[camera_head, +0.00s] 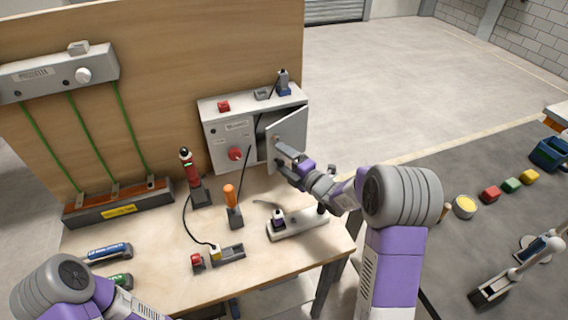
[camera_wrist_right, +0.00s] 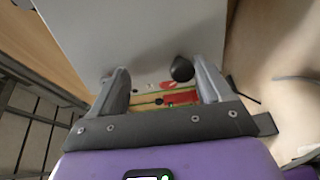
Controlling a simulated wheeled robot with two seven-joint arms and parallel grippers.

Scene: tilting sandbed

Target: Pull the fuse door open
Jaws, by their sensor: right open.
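The fuse door (camera_head: 291,130) is a light grey panel on the right part of the grey wall box (camera_head: 226,158). It stands partly open, with a dark gap along its left side. My right gripper (camera_head: 284,161) is at the door's lower part, its jaws open. In the right wrist view the door (camera_wrist_right: 140,35) fills the upper middle. A dark round knob (camera_wrist_right: 182,69) lies between the open fingers of the right gripper (camera_wrist_right: 162,76), close to the right finger. I cannot tell whether they touch. My left gripper is out of view.
The box carries a red knob (camera_head: 235,154). A red-and-black tool (camera_head: 191,170) and an orange-handled tool (camera_head: 230,195) stand on the wooden bench (camera_head: 160,245) to the left. A grey rail-like base (camera_head: 300,223) lies below my right gripper.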

